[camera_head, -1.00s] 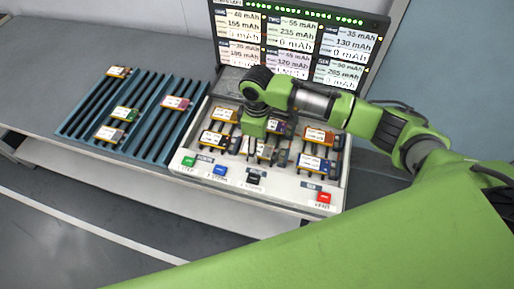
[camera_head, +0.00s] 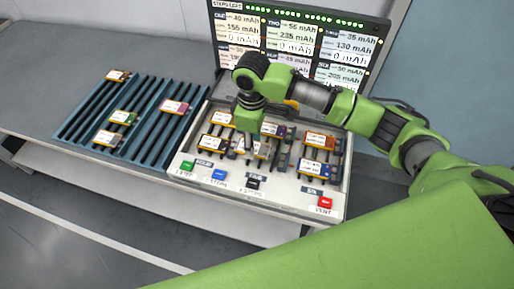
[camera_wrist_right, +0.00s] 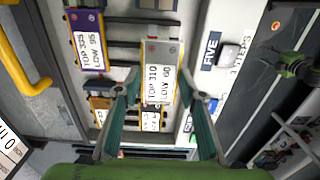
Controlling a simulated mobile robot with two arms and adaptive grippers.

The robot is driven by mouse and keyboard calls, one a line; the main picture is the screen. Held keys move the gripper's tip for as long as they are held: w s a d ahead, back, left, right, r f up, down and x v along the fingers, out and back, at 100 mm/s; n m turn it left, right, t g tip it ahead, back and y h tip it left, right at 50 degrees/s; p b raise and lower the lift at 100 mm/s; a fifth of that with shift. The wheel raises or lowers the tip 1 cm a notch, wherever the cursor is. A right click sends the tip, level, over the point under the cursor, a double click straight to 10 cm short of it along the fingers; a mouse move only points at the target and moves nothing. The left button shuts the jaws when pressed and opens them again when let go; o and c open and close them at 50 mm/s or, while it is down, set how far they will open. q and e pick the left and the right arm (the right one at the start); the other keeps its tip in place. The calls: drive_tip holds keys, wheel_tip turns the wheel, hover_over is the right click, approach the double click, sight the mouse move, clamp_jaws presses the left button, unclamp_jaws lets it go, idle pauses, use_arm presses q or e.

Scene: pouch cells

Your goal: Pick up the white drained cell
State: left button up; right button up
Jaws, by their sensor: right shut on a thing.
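The white cell (camera_wrist_right: 161,52), with a pale grey top and a label reading TOP 310 and LOW 60, is between the fingers of my right gripper (camera_wrist_right: 158,96) in the right wrist view. The gripper is shut on it. In the head view my right gripper (camera_head: 248,138) is over the middle of the white cycler bench, with the white cell (camera_head: 262,151) just below and partly hidden. I cannot tell whether the cell is clear of its slot. My left gripper is not in view.
Other cells sit close around it, including a purple one (camera_wrist_right: 86,20) and an orange one (camera_head: 320,141). Coloured buttons line the front, with a red one (camera_head: 325,203). A blue slotted rack (camera_head: 90,118) with several cells is left. A screen (camera_head: 300,40) stands behind.

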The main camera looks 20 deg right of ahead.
drive_tip(key=s+a+r+b, duration=0.2)
drive_tip(key=s+a+r, duration=0.3)
drive_tip(key=a+r, duration=0.45)
drive_tip(key=s+d+p, duration=0.2)
drive_tip(key=s+d, duration=0.6)
drive_tip(key=s, duration=0.1)
drive_tip(key=p, duration=0.1)
approach(263, 147)
drive_tip(key=s+a+f, duration=0.1)
drive_tip(key=s+f, duration=0.2)
drive_tip(key=s, duration=0.2)
drive_tip(key=w+f, duration=0.4)
drive_tip(key=f, duration=0.1)
drive_tip(key=shift+w+d+p, duration=0.2)
drive_tip(key=shift+d+p, duration=0.1)
drive_tip(key=shift+d, duration=0.1)
drive_tip(key=shift+w+f, duration=0.15)
drive_tip(key=shift+f, duration=0.05)
drive_tip(key=f, duration=0.1)
drive_tip(key=f+p, duration=0.1)
drive_tip(key=f, duration=0.1)
drive_tip(key=shift+w+d, duration=0.2)
drive_tip(key=shift+f, duration=0.35)
drive_tip(key=shift+f, duration=0.1)
